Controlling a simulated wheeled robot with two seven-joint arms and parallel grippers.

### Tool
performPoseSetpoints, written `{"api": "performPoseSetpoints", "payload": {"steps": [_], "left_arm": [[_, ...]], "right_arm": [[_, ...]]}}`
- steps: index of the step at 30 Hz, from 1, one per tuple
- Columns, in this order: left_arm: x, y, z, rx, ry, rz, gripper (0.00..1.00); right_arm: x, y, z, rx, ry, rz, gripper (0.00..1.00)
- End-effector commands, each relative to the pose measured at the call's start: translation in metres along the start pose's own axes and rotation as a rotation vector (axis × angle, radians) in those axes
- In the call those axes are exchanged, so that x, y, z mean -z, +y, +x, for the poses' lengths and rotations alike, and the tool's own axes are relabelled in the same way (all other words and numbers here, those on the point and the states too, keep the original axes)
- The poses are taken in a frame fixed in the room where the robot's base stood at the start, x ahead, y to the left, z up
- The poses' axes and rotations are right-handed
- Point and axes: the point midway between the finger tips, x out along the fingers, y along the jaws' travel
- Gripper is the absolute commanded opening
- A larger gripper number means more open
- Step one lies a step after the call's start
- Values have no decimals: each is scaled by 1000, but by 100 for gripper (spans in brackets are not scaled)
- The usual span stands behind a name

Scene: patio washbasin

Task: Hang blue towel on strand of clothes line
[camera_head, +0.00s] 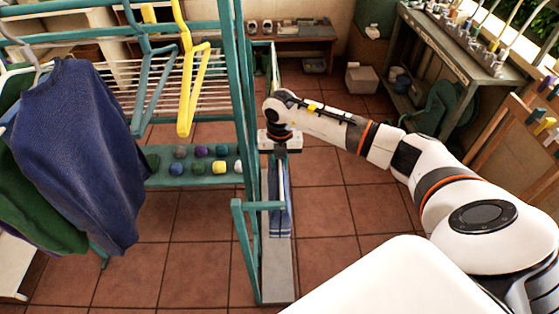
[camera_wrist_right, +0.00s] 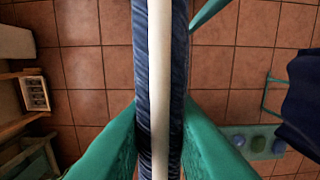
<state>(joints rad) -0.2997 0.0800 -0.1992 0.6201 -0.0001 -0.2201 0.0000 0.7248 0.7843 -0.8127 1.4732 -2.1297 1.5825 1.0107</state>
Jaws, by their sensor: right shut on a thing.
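My right gripper (camera_head: 281,152) points down just right of the teal drying rack (camera_head: 238,90) and is shut on the blue towel (camera_head: 280,215). The towel hangs below it as a narrow strip beside the rack's right-hand frame. In the right wrist view, the blue towel (camera_wrist_right: 142,60) runs top to bottom between the teal fingers of the right gripper (camera_wrist_right: 162,108). A white band (camera_wrist_right: 160,60) runs along its middle; I cannot tell whether it is part of the towel. Pale strands (camera_head: 212,78) of the clothes line span the rack to the left. My left gripper is out of view.
A dark blue sweater (camera_head: 85,150) and a green garment (camera_head: 35,190) hang at left. A yellow hanger (camera_head: 185,120) and teal hangers hang beside them. A low teal shelf (camera_head: 165,182) holds several coloured balls. A workbench (camera_head: 455,65) stands at back right. The tiled floor between is open.

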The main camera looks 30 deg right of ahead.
Motion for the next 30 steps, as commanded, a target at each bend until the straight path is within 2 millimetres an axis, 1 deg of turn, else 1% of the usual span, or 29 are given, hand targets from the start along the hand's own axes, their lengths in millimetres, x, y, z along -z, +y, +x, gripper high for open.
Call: {"api": "performPoseSetpoints", "payload": {"steps": [2,5,9,30], "left_arm": [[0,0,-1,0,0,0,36],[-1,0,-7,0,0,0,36],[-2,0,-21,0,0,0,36],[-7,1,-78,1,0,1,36]], "right_arm": [[0,0,-2,1,1,0,0],[1,0,-10,1,1,0,0],[0,0,-28,2,2,0,0],[0,-1,-112,1,2,0,0]]}}
